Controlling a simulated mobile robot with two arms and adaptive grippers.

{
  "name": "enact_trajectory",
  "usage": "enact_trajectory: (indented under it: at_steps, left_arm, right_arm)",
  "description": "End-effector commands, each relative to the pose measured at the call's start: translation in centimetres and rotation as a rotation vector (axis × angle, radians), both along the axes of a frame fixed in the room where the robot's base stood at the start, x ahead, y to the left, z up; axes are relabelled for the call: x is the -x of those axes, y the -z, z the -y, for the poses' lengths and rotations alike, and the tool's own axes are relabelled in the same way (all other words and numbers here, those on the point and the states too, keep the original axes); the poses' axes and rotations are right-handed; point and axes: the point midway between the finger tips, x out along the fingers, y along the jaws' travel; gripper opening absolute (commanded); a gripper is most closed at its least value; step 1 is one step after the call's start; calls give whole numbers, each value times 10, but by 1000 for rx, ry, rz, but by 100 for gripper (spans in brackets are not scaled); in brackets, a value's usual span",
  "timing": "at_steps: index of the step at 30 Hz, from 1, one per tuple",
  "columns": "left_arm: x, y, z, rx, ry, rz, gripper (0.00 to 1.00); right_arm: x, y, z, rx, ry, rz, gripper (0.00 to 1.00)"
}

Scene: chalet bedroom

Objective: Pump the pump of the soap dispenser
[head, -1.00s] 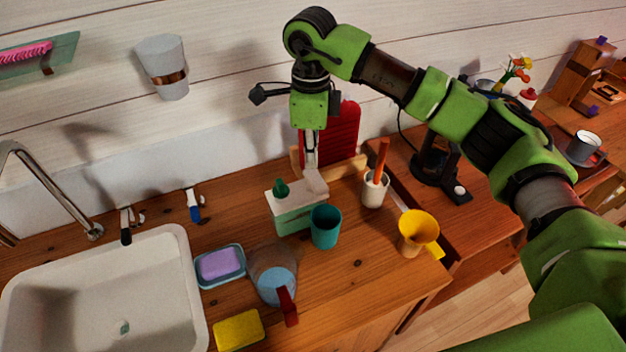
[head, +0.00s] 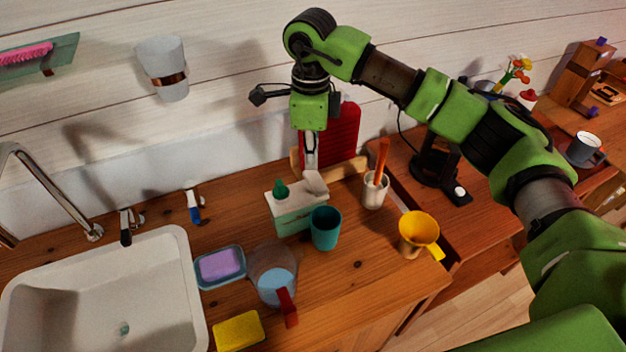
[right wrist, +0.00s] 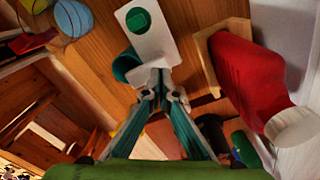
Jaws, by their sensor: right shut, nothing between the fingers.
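The soap dispenser (head: 293,222) appears to be the pale green box with a white top on the wooden counter. It has a green knob (head: 281,189) and a white pad (head: 316,184), seemingly its pump, at the right end. In the right wrist view the white top (right wrist: 147,46) shows from above. My right gripper (head: 310,168) is shut and empty, pointing down at the white pad. In the right wrist view its fingertips (right wrist: 160,90) are at the pad's edge; I cannot tell whether they touch. My left gripper is not in view.
A teal cup (head: 326,230) stands close in front of the dispenser. A red ribbed object (head: 343,138) stands behind my gripper. A brush cup (head: 374,191) and yellow cup (head: 417,236) are right; a soap dish (head: 221,266), clear jug (head: 275,275) and sink (head: 190,290) are left.

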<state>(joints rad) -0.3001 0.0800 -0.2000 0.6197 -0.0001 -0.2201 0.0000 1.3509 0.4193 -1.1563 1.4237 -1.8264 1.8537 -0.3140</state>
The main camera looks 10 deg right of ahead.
Motion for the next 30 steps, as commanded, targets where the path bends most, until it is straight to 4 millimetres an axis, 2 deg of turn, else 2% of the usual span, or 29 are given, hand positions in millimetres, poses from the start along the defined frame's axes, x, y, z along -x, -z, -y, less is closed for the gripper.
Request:
enact_trajectory:
  at_steps: [30]
  left_arm:
    - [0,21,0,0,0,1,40]
  right_arm:
    - [0,28,0,1,0,-1,0]
